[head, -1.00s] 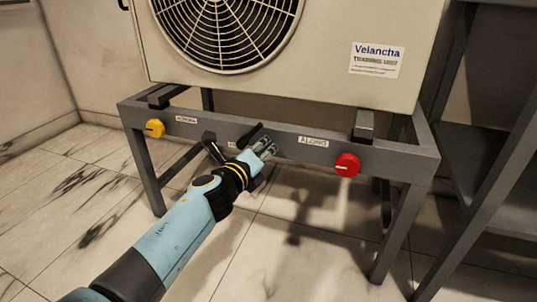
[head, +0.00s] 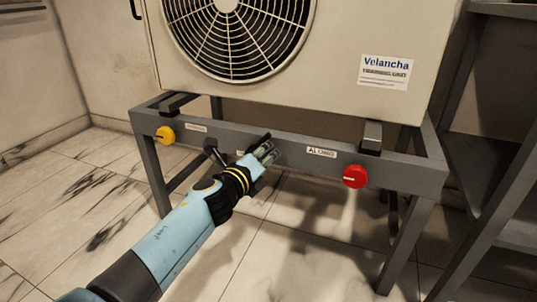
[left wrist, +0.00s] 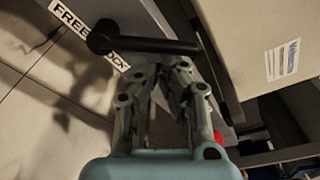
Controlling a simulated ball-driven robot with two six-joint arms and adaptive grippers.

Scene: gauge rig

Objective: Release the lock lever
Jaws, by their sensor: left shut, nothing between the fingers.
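The lock lever is a black bar with a round end. In the left wrist view the lever (left wrist: 150,45) crosses above my fingertips, with its round end over a white label (left wrist: 75,20) reading "FREE" and partly covered letters. In the head view a short part of the lever (head: 260,142) shows by the gripper, and the rest is hidden behind it. My left gripper (head: 270,152) is shut and empty at the front rail, just right of the lever. It also fills the middle of the left wrist view (left wrist: 173,75). Whether it touches the lever is unclear. My right gripper is out of view.
The grey frame rail (head: 290,145) carries a yellow knob (head: 165,134) at the left, a red knob (head: 354,176) at the right, and a dark fitting (head: 212,149) left of the lever. The fan unit (head: 335,45) stands above. A dark shelf (head: 490,170) is at the right. The floor in front is open.

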